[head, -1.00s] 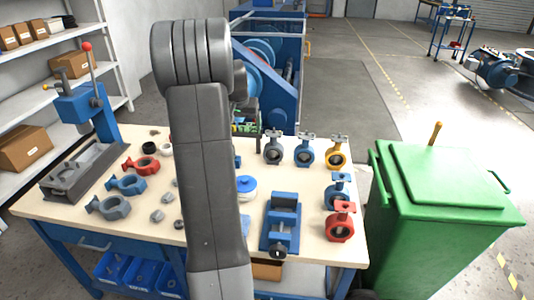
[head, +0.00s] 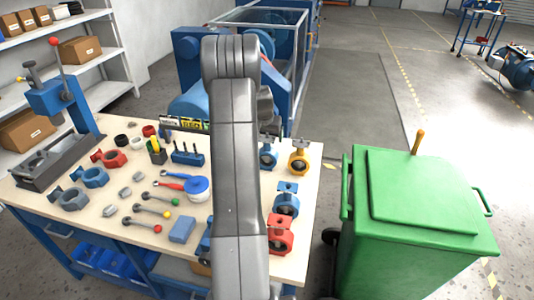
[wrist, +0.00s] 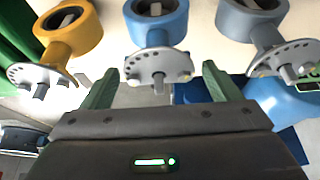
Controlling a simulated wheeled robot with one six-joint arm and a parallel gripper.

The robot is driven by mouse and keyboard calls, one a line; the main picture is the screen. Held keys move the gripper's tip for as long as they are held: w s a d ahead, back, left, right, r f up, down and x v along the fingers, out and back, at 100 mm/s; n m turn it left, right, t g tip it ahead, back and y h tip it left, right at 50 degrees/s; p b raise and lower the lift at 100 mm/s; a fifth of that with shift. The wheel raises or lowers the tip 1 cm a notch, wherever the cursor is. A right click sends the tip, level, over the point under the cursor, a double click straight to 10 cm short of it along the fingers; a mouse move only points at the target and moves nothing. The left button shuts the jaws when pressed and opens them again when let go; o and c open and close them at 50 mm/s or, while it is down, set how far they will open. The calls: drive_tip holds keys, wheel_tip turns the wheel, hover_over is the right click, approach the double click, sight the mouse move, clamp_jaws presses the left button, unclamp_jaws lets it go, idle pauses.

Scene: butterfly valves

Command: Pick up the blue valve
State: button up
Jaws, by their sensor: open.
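The blue valve (head: 267,156) stands near the table's back edge, just right of my arm in the head view and partly covered by it. In the wrist view the blue valve (wrist: 158,24) is upper middle, with a round ring body, a neck and a grey notched top plate. My gripper (wrist: 160,70) is open, with one green finger on each side of that plate in the picture. I cannot tell whether the plate is between the fingers in depth. No contact shows.
A yellow valve (wrist: 72,28) and a grey valve (wrist: 252,24) flank the blue one in the wrist view. A green bin (head: 420,220) is right of the table. Tools lie left of my arm.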

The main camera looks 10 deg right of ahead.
drive_tip(key=shift+c, duration=0.2)
drive_tip(key=c, duration=1.8)
drive_tip(key=shift+w+r, duration=0.1)
